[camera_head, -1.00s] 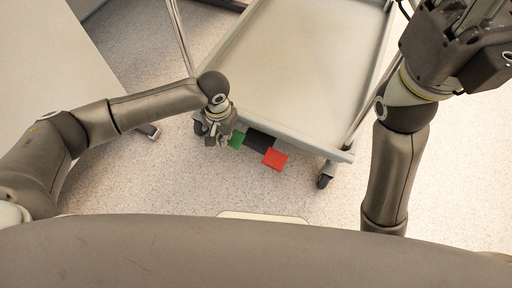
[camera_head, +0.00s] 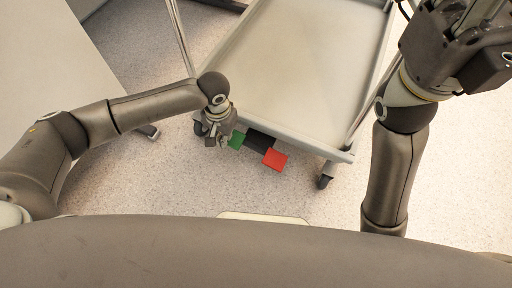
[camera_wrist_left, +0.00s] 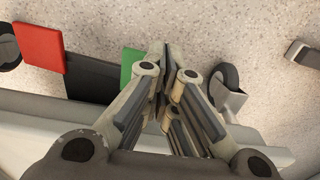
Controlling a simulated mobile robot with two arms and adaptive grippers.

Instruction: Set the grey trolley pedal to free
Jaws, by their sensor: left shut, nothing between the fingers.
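The grey trolley (camera_head: 300,60) stands in the middle of the head view. Its pedal bar shows under the near edge, with a green end (camera_head: 237,140), a dark middle (camera_head: 260,141) and a red end (camera_head: 275,159). In the left wrist view the red end (camera_wrist_left: 40,48) is at the left, and the green end (camera_wrist_left: 130,64) is partly hidden behind the fingers. My left gripper (camera_head: 217,143) is shut and empty, pointing down just left of the green end. I cannot tell whether it touches it. My right gripper (camera_head: 490,45) is at the upper right, far from the pedal; its fingertips are unclear.
Trolley castors (camera_head: 325,180) stand on the speckled floor (camera_head: 170,185) near the pedal. A pale surface (camera_head: 45,65) lies at the left. The floor in front of the trolley is clear.

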